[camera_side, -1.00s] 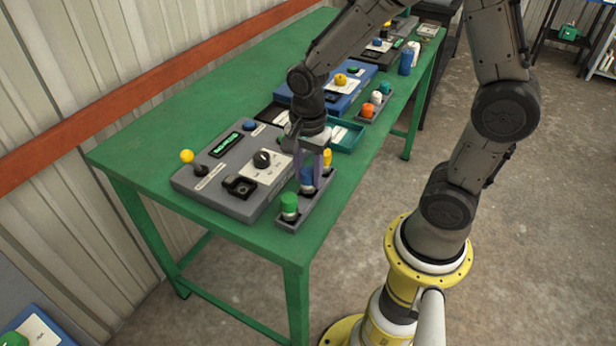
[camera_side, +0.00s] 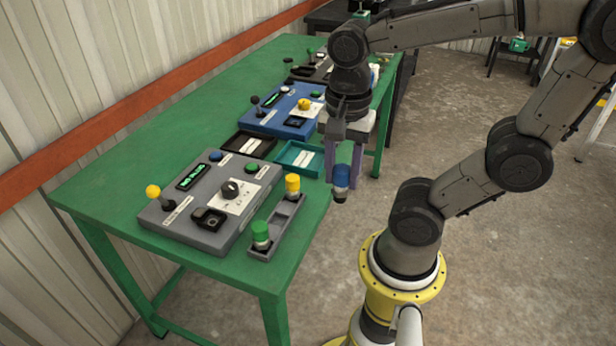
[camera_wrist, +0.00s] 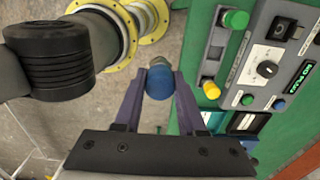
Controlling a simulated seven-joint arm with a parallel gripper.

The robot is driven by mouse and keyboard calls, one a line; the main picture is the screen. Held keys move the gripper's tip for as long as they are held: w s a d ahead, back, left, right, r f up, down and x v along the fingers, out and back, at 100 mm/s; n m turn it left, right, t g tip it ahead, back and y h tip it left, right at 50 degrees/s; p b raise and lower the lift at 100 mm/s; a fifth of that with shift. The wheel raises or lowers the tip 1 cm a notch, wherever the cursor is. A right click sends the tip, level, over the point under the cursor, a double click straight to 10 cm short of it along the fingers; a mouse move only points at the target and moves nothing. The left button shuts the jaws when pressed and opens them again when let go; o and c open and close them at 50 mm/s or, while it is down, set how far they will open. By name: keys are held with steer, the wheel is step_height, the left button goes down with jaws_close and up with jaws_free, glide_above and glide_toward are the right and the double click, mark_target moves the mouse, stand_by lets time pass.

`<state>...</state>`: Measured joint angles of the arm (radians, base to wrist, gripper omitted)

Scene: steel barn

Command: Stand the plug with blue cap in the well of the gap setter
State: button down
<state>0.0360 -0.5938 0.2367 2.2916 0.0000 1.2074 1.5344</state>
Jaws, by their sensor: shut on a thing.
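The plug with blue cap (camera_side: 341,178) is upright in the air, cap up, off the table's right edge. My gripper (camera_side: 342,165) is shut on its blue cap; the wrist view also shows the blue cap (camera_wrist: 160,82) between the purple fingers. The gap setter appears to be the grey console (camera_side: 205,205) on the near part of the table. Its dark square well (camera_side: 208,218) looks empty. The console display reads "NO PLUG". My gripper is to the right of the console and well above the floor.
A grey rack (camera_side: 280,228) beside the console holds a green-capped plug (camera_side: 260,234) and a yellow-capped plug (camera_side: 292,186), with a free place between them. A teal tray (camera_side: 283,166), a black tray (camera_side: 240,141) and a blue console (camera_side: 270,122) stand farther back.

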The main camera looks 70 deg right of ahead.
steer(key=shift+s+r, duration=0.1)
steer(key=shift+s, duration=0.15)
steer(key=shift+w+r, duration=0.25)
steer(key=w+a+r+m, duration=0.1)
steer(key=w+r, duration=0.2)
steer(key=w, duration=0.3)
steer(key=n, duration=0.1)
glide_above(204, 228)
steer(key=d, duration=0.2)
step_height(204, 228, down, 10)
steer(key=shift+s+d+f, duration=0.1)
steer(key=shift+f, duration=0.75)
steer(key=shift+s+d+f, duration=0.1)
steer(key=shift+f, duration=0.7)
steer(key=shift+f, duration=0.1)
